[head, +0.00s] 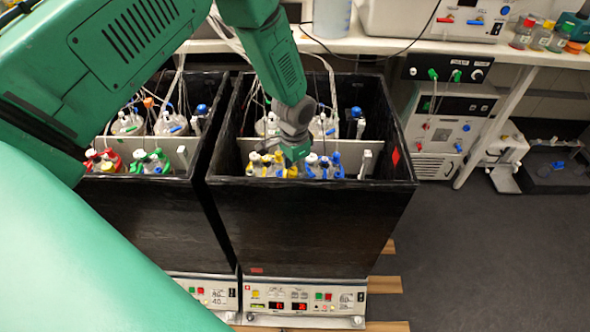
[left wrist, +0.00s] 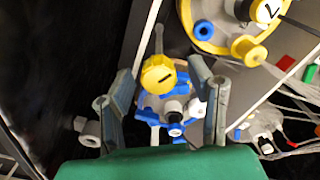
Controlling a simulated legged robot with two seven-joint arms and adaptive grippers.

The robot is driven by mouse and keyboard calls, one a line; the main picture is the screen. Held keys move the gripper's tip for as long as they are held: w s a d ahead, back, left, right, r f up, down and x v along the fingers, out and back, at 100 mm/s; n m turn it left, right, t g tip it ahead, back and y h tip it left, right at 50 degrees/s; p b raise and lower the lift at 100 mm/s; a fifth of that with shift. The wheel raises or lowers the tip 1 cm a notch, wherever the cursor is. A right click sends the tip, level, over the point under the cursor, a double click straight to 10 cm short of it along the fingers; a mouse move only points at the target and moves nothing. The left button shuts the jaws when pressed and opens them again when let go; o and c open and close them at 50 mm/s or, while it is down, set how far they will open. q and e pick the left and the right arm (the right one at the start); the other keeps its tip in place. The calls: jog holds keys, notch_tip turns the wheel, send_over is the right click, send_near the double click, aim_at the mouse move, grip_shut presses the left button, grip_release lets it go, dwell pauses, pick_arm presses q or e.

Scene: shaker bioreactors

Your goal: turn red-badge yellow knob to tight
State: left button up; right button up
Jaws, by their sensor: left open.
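My left gripper (left wrist: 160,88) is open, with one grey finger on each side of the knob. I cannot tell whether the fingers touch it. No red badge is clear on this knob. In the head view my left gripper (head: 295,153) reaches down into the front part of the right black box (head: 310,225), among yellow-capped vessels (head: 262,162) and blue-capped ones (head: 322,163). It hides part of them. My right gripper is not in view.
The left black box (head: 140,215) holds more vessels with tubing. Box walls surround the left gripper. Open floor (head: 480,260) lies to the right.

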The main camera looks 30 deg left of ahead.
pick_arm(q)
notch_tip(320, 180, up, 12)
jog(key=shift+f, duration=0.2)
jog(key=shift+w, duration=0.1)
dwell(0.3)
